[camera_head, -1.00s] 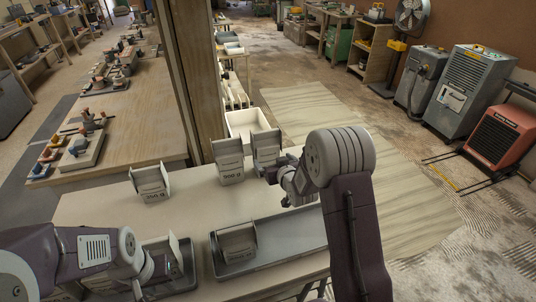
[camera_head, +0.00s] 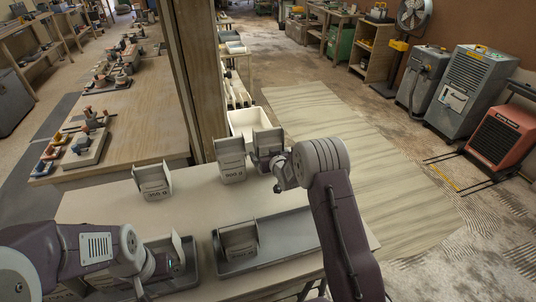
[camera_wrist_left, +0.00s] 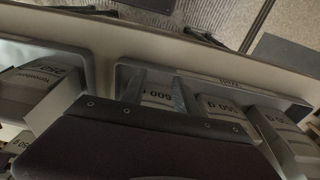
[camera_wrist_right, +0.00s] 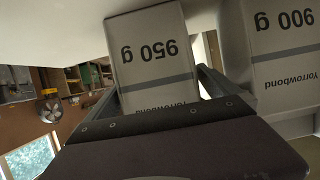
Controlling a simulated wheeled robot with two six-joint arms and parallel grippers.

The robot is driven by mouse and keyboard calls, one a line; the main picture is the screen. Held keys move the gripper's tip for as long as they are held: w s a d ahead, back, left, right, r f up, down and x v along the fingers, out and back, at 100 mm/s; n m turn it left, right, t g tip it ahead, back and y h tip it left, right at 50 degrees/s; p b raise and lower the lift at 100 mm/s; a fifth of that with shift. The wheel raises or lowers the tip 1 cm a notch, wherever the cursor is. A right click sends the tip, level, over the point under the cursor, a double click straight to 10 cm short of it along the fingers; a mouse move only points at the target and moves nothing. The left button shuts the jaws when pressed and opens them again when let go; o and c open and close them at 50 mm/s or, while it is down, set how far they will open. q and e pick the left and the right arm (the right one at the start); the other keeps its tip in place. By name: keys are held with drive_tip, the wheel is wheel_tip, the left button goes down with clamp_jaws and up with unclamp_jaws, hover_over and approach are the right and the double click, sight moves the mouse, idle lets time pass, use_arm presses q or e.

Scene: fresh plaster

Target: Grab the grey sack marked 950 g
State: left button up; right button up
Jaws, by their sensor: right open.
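The grey sack marked 950 g (camera_wrist_right: 153,58) stands upright at the table's far edge and fills the gap between my right fingers in the right wrist view. In the head view it is the back right sack (camera_head: 267,141), partly hidden by my right gripper (camera_head: 270,166). My right gripper (camera_wrist_right: 163,92) is open, with a finger on each side of this sack. My left gripper (camera_wrist_left: 160,92) is open over the front left tray; a sack marked 600 (camera_wrist_left: 158,99) shows between its fingers.
A sack marked 900 g (camera_wrist_right: 287,62) stands close beside the 950 g sack, also in the head view (camera_head: 230,160). Another sack (camera_head: 152,183) stands further left. Two grey trays (camera_head: 290,247) hold sacks in front. A white bin (camera_head: 247,121) and wooden post (camera_head: 196,80) are behind.

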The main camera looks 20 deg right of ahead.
sight(268, 131)
drive_tip(key=c, duration=1.5)
drive_tip(key=shift+r, duration=0.2)
drive_tip(key=shift+c, duration=1.1)
wheel_tip(268, 131, up, 10)
drive_tip(key=shift+p, duration=0.4)
